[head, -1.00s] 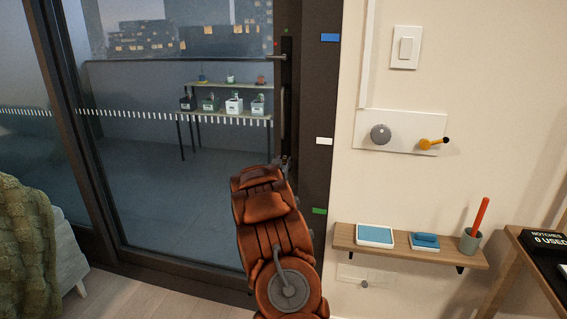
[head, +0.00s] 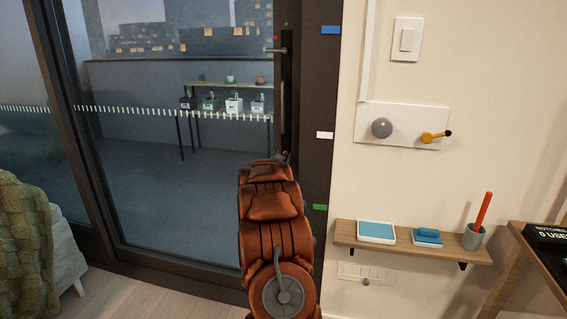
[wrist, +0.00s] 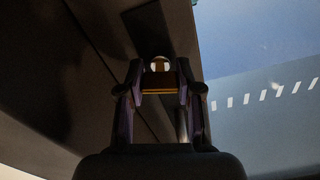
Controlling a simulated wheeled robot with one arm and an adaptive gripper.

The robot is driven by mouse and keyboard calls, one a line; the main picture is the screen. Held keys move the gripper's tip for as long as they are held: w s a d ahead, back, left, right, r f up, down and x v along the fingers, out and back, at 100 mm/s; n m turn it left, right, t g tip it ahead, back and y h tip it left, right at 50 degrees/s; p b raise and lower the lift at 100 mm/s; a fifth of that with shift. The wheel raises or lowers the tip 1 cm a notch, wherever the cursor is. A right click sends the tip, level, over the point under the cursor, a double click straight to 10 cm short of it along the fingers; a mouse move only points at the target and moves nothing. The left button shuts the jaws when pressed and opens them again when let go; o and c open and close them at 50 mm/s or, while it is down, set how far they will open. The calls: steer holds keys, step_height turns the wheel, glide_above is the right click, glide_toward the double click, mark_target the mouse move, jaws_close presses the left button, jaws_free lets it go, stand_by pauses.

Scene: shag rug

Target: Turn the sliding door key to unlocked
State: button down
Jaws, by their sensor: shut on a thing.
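The sliding glass door (head: 150,190) has a dark frame with a lever handle (head: 275,50). A red dot and a green dot show on the frame near the lever. My orange-brown arm rises to the door's dark edge post. The tip of my gripper (head: 283,157) is small and mostly hidden behind the arm in the head view. In the wrist view my gripper (wrist: 160,88) is shut on a small brass-coloured piece, seemingly the key (wrist: 160,67), against the dark frame. A pale round spot shows at its top. Which way the key is turned I cannot tell.
On the wall at right are a light switch (head: 406,48) and a white panel (head: 400,112) with a grey knob and an orange lever. A wooden shelf (head: 400,244) below holds several small items. A green-draped seat (head: 30,240) stands at left.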

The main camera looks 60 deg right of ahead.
steer(key=m+b, duration=0.3)
steer(key=shift+f+m, duration=0.15)
steer(key=shift+m, duration=0.15)
steer(key=m+b, duration=0.3)
steer(key=shift+f+m, duration=0.15)
steer(key=shift+m, duration=0.15)
steer(key=m+b, duration=0.3)
steer(key=shift+m, duration=0.3)
steer(key=shift+m+b, duration=1.15)
steer(key=shift+m, duration=0.75)
steer(key=c, duration=0.8)
jaws_free()
steer(key=shift+r, duration=0.25)
steer(key=shift+o, duration=0.2)
steer(key=shift+s, duration=0.1)
